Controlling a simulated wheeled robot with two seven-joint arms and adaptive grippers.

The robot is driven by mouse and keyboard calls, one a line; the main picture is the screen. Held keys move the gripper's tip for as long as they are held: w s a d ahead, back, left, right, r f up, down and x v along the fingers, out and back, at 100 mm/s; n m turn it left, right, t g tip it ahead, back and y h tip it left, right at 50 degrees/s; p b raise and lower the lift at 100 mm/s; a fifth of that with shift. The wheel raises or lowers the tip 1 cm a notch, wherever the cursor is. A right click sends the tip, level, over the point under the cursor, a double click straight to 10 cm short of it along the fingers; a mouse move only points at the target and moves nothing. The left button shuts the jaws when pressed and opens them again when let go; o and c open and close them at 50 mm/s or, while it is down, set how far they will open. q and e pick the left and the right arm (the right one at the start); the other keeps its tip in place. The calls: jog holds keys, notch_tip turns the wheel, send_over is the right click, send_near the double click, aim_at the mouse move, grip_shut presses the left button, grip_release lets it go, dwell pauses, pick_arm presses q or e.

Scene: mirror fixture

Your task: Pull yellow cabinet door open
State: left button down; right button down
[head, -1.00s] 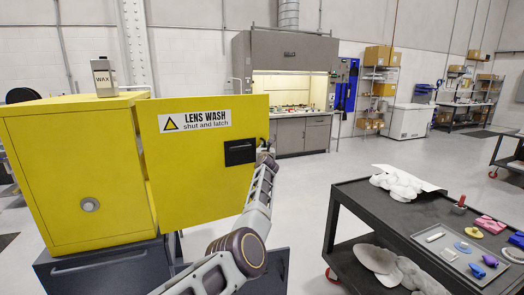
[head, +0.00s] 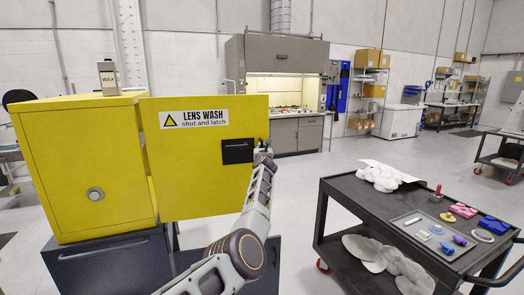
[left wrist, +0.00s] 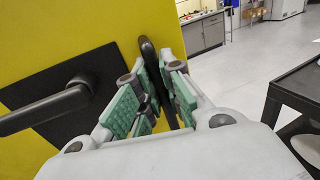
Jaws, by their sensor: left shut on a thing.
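The yellow cabinet (head: 85,150) stands at the left in the head view, a round fitting on its left face. Its yellow door (head: 195,185), labelled "LENS WASH shut and latch", stands out to the right of the body, with a narrow gap between them. The cabinet's inside is hidden. A black plate (head: 237,151) sits near the door's free edge; the left wrist view shows a dark lever handle (left wrist: 45,110) there. My left gripper (head: 262,153) is at that edge, its green-padded fingers (left wrist: 158,95) shut on a dark upright bar (left wrist: 149,62). My right gripper is out of view.
A dark cart (head: 345,192) with a tray and small coloured items stands at the right, near my left arm. Open floor (head: 300,180) lies between door and cart. A fume hood (head: 280,50) stands behind.

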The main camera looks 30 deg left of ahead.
pick_arm(q)
jog(key=shift+s+r, duration=0.1)
jog(key=shift+s, duration=0.05)
jog(key=c, duration=1.5)
grip_release()
jog(key=shift+s+d, duration=0.25)
jog(key=shift+d, duration=0.1)
jog(key=shift+v, duration=3.35)
jog(key=shift+a, duration=0.15)
